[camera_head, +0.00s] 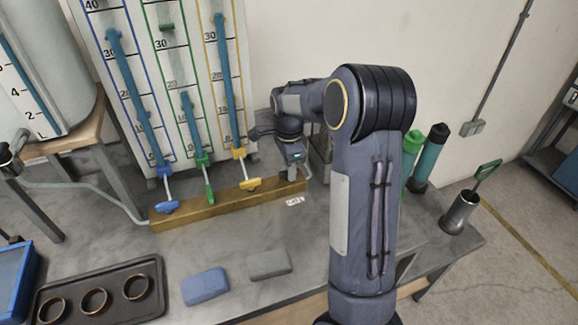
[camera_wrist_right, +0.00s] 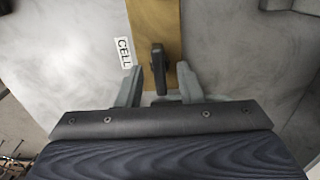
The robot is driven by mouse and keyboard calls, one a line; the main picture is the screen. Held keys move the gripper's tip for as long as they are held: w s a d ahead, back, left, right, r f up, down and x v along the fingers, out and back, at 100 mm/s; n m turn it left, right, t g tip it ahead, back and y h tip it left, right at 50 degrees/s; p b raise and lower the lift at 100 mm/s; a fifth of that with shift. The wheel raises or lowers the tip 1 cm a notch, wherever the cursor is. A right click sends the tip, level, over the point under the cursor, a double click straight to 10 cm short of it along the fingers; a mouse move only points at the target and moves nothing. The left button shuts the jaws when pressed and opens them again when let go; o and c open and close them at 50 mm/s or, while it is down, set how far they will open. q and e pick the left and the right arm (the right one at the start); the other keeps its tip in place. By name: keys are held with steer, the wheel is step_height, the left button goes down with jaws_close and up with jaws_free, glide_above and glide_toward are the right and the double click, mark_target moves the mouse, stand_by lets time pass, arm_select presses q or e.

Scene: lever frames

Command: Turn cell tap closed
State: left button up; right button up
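The cell tap's black lever (camera_wrist_right: 158,66) shows in the right wrist view over the brass-coloured bar (camera_wrist_right: 152,18), beside a white CELL label (camera_wrist_right: 123,52). The lever points roughly along the bar. My right gripper (camera_wrist_right: 160,76) is open, with one grey finger on each side of the lever and a visible gap at both sides. In the head view my right gripper (camera_head: 296,172) is at the right end of the bar (camera_head: 190,213), above the CELL label (camera_head: 295,201), and largely hides the cell tap. My left gripper is not in view.
Blue (camera_head: 167,207), green (camera_head: 209,194) and yellow (camera_head: 250,184) taps stand along the bar below the tube board (camera_head: 150,60). A tray with rings (camera_head: 150,262), a blue block (camera_head: 205,286) and a grey block (camera_head: 268,264) lie in front. Green bottles (camera_head: 430,155) stand at right.

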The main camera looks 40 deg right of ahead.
step_height(320, 180, up, 7)
steer(key=shift+r, duration=0.4)
stand_by(0.4)
steer(key=shift+s, duration=0.15)
steer(key=s+a+n+t+y, duration=0.2)
steer(key=s+a+n, duration=0.7)
steer(key=s+n, duration=0.1)
steer(key=s+a+n+t+y, duration=0.1)
steer(key=s+a+n+t, duration=0.2)
steer(key=s+a+n, duration=0.7)
steer(key=s, duration=0.3)
steer(key=shift+s+t+y, duration=0.15)
steer(key=shift+t+y, duration=0.15)
steer(key=shift+y, duration=0.1)
